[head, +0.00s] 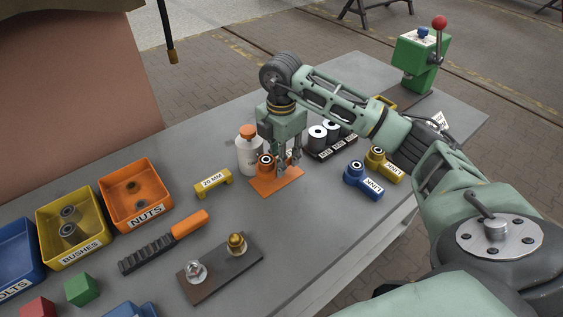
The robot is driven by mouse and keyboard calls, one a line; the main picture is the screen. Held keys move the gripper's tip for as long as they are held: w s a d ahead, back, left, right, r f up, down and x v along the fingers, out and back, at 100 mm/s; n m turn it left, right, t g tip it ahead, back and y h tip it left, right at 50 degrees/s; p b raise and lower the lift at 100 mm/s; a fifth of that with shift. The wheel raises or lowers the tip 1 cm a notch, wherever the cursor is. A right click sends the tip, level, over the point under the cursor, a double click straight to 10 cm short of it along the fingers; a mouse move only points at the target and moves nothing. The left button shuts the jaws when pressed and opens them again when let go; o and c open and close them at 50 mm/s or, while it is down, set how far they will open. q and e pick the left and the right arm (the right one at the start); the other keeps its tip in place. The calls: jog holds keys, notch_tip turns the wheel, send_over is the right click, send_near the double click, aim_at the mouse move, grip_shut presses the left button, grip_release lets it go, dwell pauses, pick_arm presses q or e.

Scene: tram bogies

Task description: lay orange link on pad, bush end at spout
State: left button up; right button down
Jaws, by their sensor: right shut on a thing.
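The orange pad (262,191) lies on the grey bench. The orange link (265,167) is at the pad, its round bush end with a dark-ringed hole toward the left, near the white bottle. My right gripper (286,167) comes down from above and is shut on the link, hiding much of its body. I cannot tell whether the link touches the pad. The white bottle (248,155) with an orange cap stands just behind the pad's left corner; no separate spout shows clearly. My left gripper is not in view.
A yellow 20 MM piece (212,182) lies left of the pad. A blue link (362,181) and a yellow link (384,165) lie to the right. A dark rack of rollers (331,149) stands behind. The orange NUTS bin (137,216) is at left. Bench is clear in front of the pad.

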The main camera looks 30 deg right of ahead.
notch_tip(320, 180, down, 2)
jog(key=shift+f+p, duration=0.15)
jog(key=shift+p, duration=0.15)
jog(key=shift+f, duration=0.25)
jog(key=shift+f, duration=0.2)
jog(key=c, duration=1.3)
grip_release()
jog(key=shift+c, duration=0.2)
